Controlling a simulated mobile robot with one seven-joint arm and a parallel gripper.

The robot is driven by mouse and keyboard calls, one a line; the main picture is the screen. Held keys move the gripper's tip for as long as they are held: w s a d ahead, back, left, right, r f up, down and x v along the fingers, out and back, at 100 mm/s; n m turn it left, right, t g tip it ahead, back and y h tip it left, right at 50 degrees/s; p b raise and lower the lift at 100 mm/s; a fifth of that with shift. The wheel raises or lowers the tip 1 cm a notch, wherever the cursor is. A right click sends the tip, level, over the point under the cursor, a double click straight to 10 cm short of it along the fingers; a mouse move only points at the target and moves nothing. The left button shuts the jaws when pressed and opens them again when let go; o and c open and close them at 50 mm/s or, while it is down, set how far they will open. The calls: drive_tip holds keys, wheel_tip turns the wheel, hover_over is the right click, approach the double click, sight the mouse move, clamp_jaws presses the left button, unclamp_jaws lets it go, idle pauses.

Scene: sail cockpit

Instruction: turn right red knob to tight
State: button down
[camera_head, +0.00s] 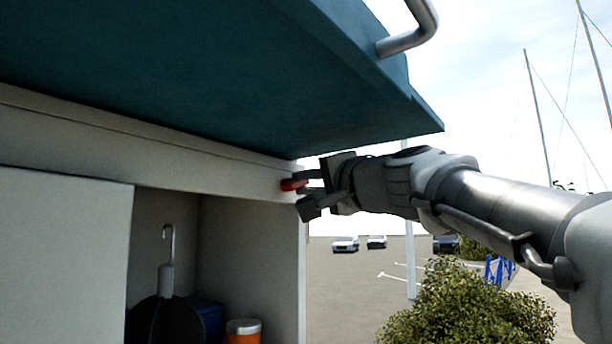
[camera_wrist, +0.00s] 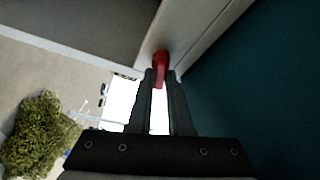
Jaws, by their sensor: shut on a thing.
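The right red knob (camera_head: 292,185) sits on the front face of the white rail, near its right end, just under the teal lid. It shows in the wrist view as a red, elongated piece (camera_wrist: 160,66) at the fingertips. My gripper (camera_head: 305,190) reaches in from the right, and its fingers are shut on the knob. In the wrist view the two fingers (camera_wrist: 159,82) lie on either side of the knob's lower part. The fingers hide part of the knob.
The teal lid (camera_head: 200,90) overhangs close above my gripper, with a metal handle (camera_head: 410,30) on it. Open air lies to the right, above a bush (camera_head: 465,305).

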drive_tip(key=shift+m+g+h+p, duration=0.5)
drive_tip(key=shift+m+g+p, duration=0.1)
drive_tip(key=shift+m, duration=1.5)
drive_tip(key=c, duration=0.8)
unclamp_jaws()
drive_tip(key=shift+c, duration=0.2)
drive_tip(key=b+v, duration=0.4)
drive_tip(key=v, duration=1.3)
drive_tip(key=shift+s+b, duration=0.25)
drive_tip(key=shift+b, duration=0.15)
